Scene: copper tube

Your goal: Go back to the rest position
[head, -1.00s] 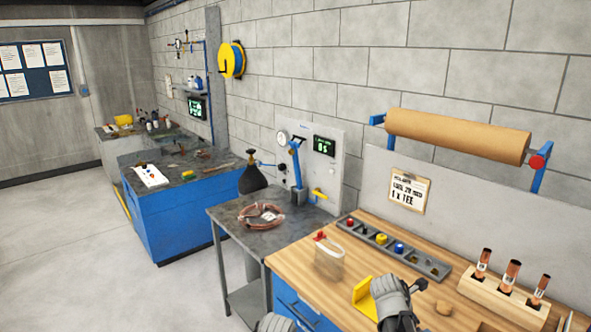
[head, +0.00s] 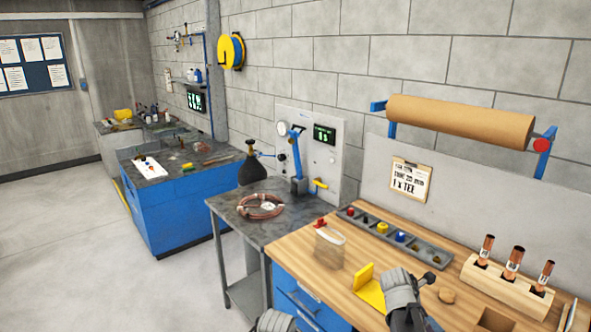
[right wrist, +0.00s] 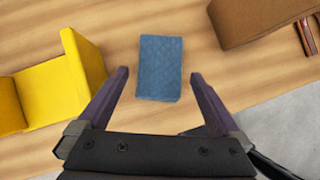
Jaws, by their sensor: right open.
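My right gripper (right wrist: 160,73) is open in the right wrist view, with nothing between its two fingers. It is over the wooden bench (right wrist: 120,20), and a blue pad (right wrist: 160,68) lies beneath and between the fingertips. In the head view my right arm shows at the lower right, beside a yellow bracket (head: 369,291); its fingertips cannot be made out there. The yellow bracket also shows at the left of the right wrist view (right wrist: 62,82). Only a grey rounded part of my left arm shows at the bottom edge of the head view; its gripper is out of frame.
A wooden rack (head: 500,288) with copper tubes stands at the right. A grey parts tray (head: 412,246) and a clear container (head: 329,247) are further back. A copper coil (head: 259,207) lies on the grey side table (head: 232,203). Floor at left is clear.

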